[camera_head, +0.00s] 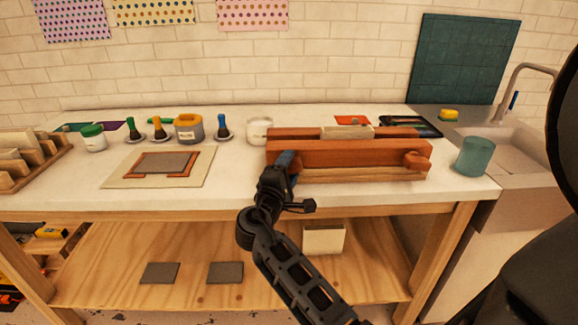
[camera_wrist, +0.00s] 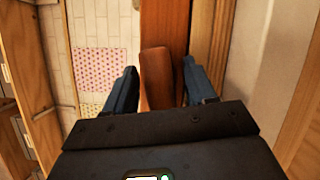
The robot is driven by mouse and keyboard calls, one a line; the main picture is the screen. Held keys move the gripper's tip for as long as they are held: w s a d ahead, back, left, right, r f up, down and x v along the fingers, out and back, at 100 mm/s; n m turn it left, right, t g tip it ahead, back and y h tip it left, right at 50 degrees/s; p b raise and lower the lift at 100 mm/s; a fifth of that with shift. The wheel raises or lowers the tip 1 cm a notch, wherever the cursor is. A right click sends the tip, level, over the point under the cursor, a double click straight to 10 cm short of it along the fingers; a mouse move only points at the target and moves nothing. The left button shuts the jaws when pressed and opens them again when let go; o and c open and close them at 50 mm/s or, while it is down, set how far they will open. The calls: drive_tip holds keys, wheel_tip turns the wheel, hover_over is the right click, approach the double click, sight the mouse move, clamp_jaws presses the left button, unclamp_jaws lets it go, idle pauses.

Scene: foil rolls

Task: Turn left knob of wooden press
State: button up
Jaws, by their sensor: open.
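The wooden press (camera_head: 345,148) is a long reddish-brown block with a pale base strip, standing on the white worktop near its front edge. Its right knob (camera_head: 415,160) shows at the right end of the front face. My gripper (camera_head: 287,162) is at the left end of that face and hides the left knob in the head view. In the wrist view, the left knob (camera_wrist: 157,78) is a brown wooden piece lying between the two blue fingers of my open gripper (camera_wrist: 160,72). The right finger looks close to the knob; I cannot tell whether it touches.
A teal cup (camera_head: 474,156) stands right of the press, before the sink (camera_head: 520,145). A glass jar (camera_head: 260,130) stands behind its left end. A board with a grey plate (camera_head: 165,162) lies to the left. A shelf (camera_head: 190,245) is below the worktop.

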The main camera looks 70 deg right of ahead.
drive_tip(key=shift+d, duration=0.1)
drive_tip(key=c, duration=0.9)
drive_tip(key=shift+o, duration=0.2)
drive_tip(key=shift+f+m+y+b, duration=0.1)
drive_tip(key=shift+m+y+b, duration=0.35)
drive_tip(key=shift+m, duration=0.45)
drive_tip(key=shift+m+y, duration=0.35)
drive_tip(key=shift+m, duration=0.65)
drive_tip(key=o, duration=0.9)
drive_tip(key=shift+c, duration=0.2)
drive_tip(key=a+b, duration=0.1)
drive_tip(key=a, duration=0.7)
drive_tip(key=shift+r+b, duration=0.3)
drive_tip(key=shift+b, duration=0.05)
